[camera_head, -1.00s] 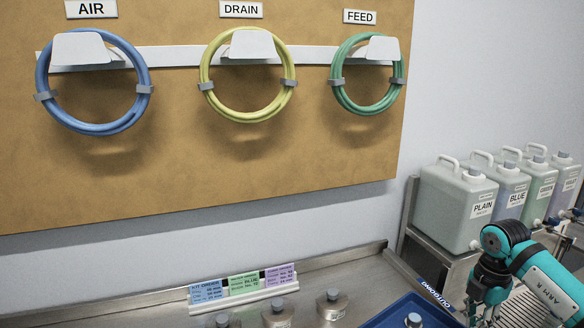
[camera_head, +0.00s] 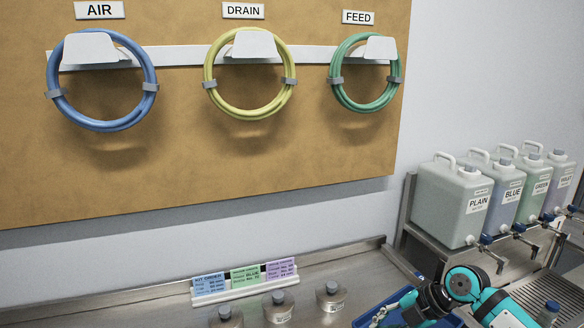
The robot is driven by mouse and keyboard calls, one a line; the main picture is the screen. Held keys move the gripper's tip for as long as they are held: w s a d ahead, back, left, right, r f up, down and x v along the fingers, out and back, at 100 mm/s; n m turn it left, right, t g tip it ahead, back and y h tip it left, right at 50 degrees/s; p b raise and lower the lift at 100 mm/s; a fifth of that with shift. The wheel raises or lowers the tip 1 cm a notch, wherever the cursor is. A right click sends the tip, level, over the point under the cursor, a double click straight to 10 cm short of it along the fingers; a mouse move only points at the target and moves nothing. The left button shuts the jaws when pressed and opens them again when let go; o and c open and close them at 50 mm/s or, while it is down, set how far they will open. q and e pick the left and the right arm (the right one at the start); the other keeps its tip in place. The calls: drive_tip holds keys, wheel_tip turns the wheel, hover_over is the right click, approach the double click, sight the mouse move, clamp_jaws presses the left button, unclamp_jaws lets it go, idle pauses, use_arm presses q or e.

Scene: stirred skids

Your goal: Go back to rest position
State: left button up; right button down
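My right arm comes in from the lower right, with my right gripper (camera_head: 384,316) at the bottom edge over the blue tray (camera_head: 362,318). The gripper is small, dark and partly cut off, so its finger opening and anything between the fingers cannot be made out. My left gripper is not in view.
Several labelled jugs with taps, including the plain jug (camera_head: 452,203), stand on a steel shelf at right. Squat steel bottles (camera_head: 278,308) stand on the bench before a card rack (camera_head: 245,285). Coiled hoses (camera_head: 100,125) hang on the board.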

drive_tip(key=s+a+r+m+t+y, duration=0.2)
drive_tip(key=a+r+m+t+y, duration=0.2)
drive_tip(key=a+r+t+y, duration=0.65)
drive_tip(key=d+m+t+h, duration=0.6)
drive_tip(key=m+h, duration=0.7)
drive_tip(key=s+d+f+m+g+h, duration=0.4)
drive_tip(key=s+d+f+m+h, duration=0.15)
drive_tip(key=f, duration=0.35)
drive_tip(key=s+f+m+g, duration=0.1)
drive_tip(key=s+f+g, duration=0.55)
drive_tip(key=s, duration=0.55)
drive_tip(key=s+f+m+g, duration=0.1)
drive_tip(key=s+f+g, duration=0.5)
drive_tip(key=s, duration=0.6)
wheel_tip(320, 180, down, 28)
drive_tip(key=s, duration=0.2)
drive_tip(key=s+d+f+g, duration=0.2)
drive_tip(key=s+d+f, duration=0.1)
drive_tip(key=s+f, duration=1.2)
drive_tip(key=shift+s+f+y, duration=0.3)
drive_tip(key=shift+s+f, duration=0.05)
drive_tip(key=shift+s, duration=0.1)
